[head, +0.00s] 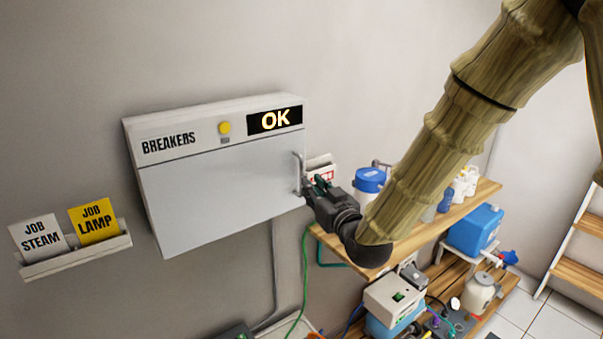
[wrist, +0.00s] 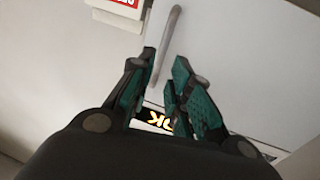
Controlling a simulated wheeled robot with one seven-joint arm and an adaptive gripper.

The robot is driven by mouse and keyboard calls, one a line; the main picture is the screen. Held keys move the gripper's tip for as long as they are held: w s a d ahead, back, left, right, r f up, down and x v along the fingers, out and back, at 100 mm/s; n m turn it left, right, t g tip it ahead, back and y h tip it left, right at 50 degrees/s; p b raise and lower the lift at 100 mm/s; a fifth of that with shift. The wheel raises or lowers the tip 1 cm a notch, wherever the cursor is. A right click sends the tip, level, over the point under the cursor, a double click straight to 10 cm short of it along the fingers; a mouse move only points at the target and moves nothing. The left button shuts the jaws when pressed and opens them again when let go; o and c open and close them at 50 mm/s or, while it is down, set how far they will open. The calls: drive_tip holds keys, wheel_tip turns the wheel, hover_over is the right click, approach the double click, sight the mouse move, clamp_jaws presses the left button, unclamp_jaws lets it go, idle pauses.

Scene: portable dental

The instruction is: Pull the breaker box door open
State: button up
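The breaker box (head: 285,102) is a pale grey wall cabinet marked "BREAKERS", with an "OK" display and a yellow button. Its door (head: 215,195) looks shut. The upright bar handle (head: 298,165) is at the door's right edge; it also shows in the wrist view as a thin grey bar (wrist: 172,35). My gripper (head: 311,185) is at the lower part of the handle. In the wrist view my gripper's fingertips (wrist: 163,70) are apart, with the bar's end between them, nearer the left finger. A gap shows at the right finger. Contact with the left finger is unclear.
A wooden shelf (head: 405,238) with a blue-lidded tub (head: 369,180) and bottles stands right of the box, below my arm. A holder (head: 75,258) with "JOB STEAM" and "JOB LAMP" cards is on the wall at left.

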sight(301, 176)
drive_tip(key=p+x, duration=0.2)
drive_tip(key=x, duration=0.5)
drive_tip(key=shift+w+a, duration=0.15)
drive_tip(key=shift+w, duration=0.05)
clamp_jaws()
